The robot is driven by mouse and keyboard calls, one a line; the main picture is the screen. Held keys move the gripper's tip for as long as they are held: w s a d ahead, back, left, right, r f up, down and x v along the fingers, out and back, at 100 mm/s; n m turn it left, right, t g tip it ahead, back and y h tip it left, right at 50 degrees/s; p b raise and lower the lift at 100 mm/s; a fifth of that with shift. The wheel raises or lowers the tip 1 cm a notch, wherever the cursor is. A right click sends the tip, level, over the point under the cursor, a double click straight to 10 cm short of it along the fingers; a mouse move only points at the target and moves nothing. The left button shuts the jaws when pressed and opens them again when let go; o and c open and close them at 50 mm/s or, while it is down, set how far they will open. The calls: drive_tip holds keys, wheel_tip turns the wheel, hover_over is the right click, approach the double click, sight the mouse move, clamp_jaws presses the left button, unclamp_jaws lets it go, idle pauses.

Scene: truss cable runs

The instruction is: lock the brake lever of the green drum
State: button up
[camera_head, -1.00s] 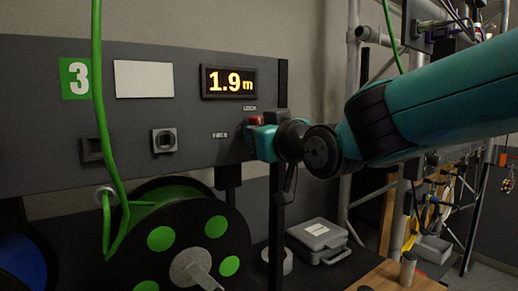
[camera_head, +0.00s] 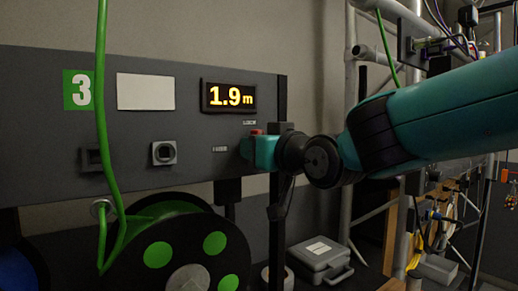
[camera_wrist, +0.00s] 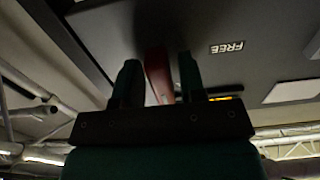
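The brake lever is red; its end (camera_head: 257,131) shows just below the LOCK label, above my gripper (camera_head: 255,150). The rest of it is hidden behind my gripper in the head view. In the wrist view the red lever (camera_wrist: 157,72) stands between the two fingers of my gripper (camera_wrist: 160,64). The fingers are parted, with a narrow dark gap on the lever's right side; contact on the left is unclear. The green drum (camera_head: 187,242), with a black flange and green discs, sits below panel 3. Green cable (camera_head: 103,120) runs up from it.
The grey panel (camera_head: 40,120) carries a display (camera_head: 228,97) reading 1.9 m, a FREE label (camera_head: 220,149) and a square knob (camera_head: 163,153). A dark post (camera_head: 281,100) stands behind my gripper. A grey case (camera_head: 318,257) lies below right; truss tubes (camera_head: 352,130) stand further right.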

drive_tip(key=shift+o, duration=0.3)
drive_tip(key=shift+s, duration=0.1)
drive_tip(key=shift+s+d+f, duration=0.1)
drive_tip(key=shift+s+d, duration=0.1)
drive_tip(key=shift+s, duration=0.1)
drive_tip(key=p+v, duration=0.6)
drive_tip(key=v, duration=1)
drive_tip(key=shift+d, duration=0.2)
drive_tip(key=shift+s, duration=0.15)
